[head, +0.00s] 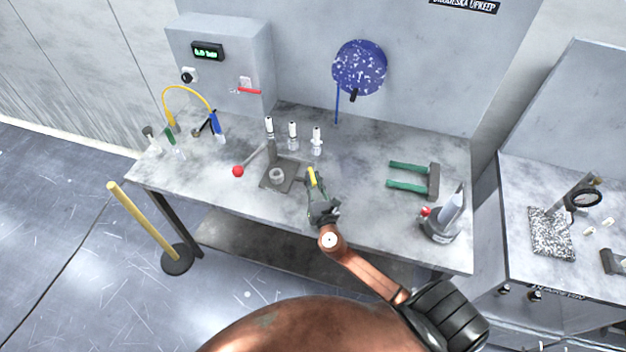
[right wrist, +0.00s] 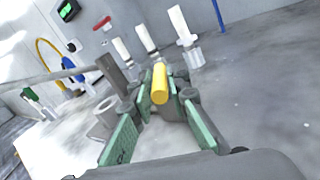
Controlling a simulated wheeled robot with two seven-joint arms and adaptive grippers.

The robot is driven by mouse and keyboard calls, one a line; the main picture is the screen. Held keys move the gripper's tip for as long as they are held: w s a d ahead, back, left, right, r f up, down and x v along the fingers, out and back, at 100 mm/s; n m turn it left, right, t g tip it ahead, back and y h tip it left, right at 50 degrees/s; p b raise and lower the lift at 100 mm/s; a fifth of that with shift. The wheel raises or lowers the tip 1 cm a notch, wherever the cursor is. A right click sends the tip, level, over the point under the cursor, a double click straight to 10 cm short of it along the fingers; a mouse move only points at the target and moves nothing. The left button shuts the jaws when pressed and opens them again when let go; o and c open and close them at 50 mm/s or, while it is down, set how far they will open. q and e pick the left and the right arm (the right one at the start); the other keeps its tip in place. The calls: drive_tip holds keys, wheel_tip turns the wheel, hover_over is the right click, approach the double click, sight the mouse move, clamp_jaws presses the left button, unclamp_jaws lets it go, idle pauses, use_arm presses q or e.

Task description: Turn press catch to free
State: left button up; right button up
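The press (head: 279,176) stands on the grey bench, with a flat dark base, a small round cup and a lever ending in a red ball (head: 238,171). A yellow-tipped catch (head: 312,177) is at the right edge of the press base. My right gripper (head: 317,196) is at the catch, on its near side. In the right wrist view, the open green-padded fingers (right wrist: 160,112) stand on either side of the yellow catch (right wrist: 159,82), with gaps showing; I cannot tell any contact. The catch's lower part is partly hidden. My left gripper is not in view.
Several white-topped bottles (head: 292,136) stand just behind the press. A green-handled tool (head: 411,178) and a grey holder (head: 443,223) are to the right. A grey box with a display (head: 222,66) is at back left. The bench's front centre is mostly clear.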

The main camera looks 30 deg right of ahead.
drive_tip(key=o, duration=0.3)
drive_tip(key=v, duration=1.2)
drive_tip(key=shift+c, duration=0.3)
